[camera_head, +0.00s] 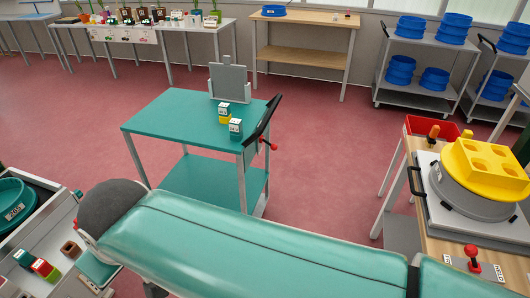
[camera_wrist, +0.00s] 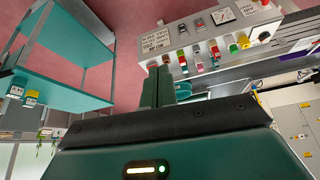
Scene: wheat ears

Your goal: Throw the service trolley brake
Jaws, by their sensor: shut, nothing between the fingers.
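The teal service trolley (camera_head: 170,115) stands on the red floor in the middle of the head view, with a teal top and lower shelf. A black push handle (camera_head: 264,120) is at its right end. Just below the handle is a small lever with a red knob (camera_head: 270,146), which looks like the brake. In the wrist view the trolley (camera_wrist: 75,52) shows tilted at upper left; I cannot make out the red knob there. My gripper (camera_wrist: 165,82) is shut and empty, apart from the trolley. It is not visible in the head view, where my teal arm crosses the foreground.
At right, a wooden bench holds a yellow block (camera_head: 485,165) and a red-knobbed lever (camera_head: 473,255). A button panel (camera_wrist: 205,40) shows in the wrist view. Floor beyond the trolley is clear.

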